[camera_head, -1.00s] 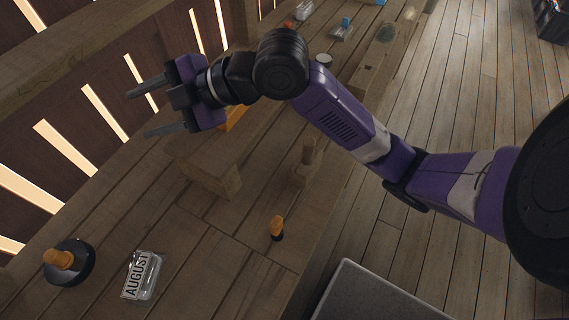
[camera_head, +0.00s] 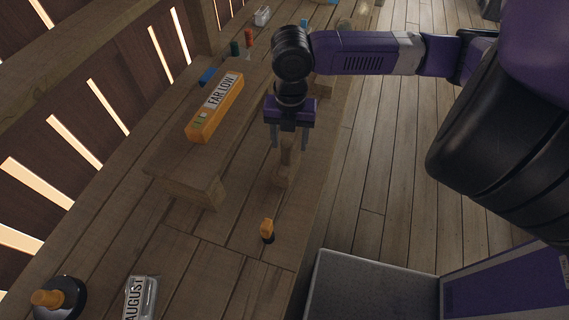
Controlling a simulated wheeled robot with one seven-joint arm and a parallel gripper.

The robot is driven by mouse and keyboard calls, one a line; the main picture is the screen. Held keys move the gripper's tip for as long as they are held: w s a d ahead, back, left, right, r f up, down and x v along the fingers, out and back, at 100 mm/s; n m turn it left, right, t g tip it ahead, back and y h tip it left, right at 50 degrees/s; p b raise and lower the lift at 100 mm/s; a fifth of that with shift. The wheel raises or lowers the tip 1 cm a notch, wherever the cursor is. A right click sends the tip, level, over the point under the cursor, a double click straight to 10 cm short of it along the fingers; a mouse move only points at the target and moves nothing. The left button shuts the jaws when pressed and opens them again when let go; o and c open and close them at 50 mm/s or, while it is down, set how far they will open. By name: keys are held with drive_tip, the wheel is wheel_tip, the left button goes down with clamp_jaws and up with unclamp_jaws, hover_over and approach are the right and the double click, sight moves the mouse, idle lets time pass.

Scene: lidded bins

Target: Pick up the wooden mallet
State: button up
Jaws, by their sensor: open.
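The wooden mallet (camera_head: 288,170) stands on the plank table near its right edge, with its handle up and its block-like part at the bottom. My gripper (camera_head: 290,143) points down over it, open, with one finger on each side of the handle in the picture. I cannot tell whether the fingers are level with the handle or still above or in front of it. The upper end of the mallet is partly hidden by my gripper.
A low wooden bench (camera_head: 185,183) stands left of the mallet, with an orange FAR LOW block (camera_head: 208,122) on it. A small orange-topped item (camera_head: 267,229) stands nearer. An AUGUST box (camera_head: 141,299) and an orange-knobbed black disc (camera_head: 72,296) are front left.

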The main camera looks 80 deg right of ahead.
sight(287, 152)
drive_tip(key=f, duration=0.2)
drive_tip(key=f+p, duration=0.1)
drive_tip(key=f, duration=0.2)
drive_tip(key=shift+w+d+f, duration=0.15)
drive_tip(key=shift+w+f, duration=0.25)
clamp_jaws()
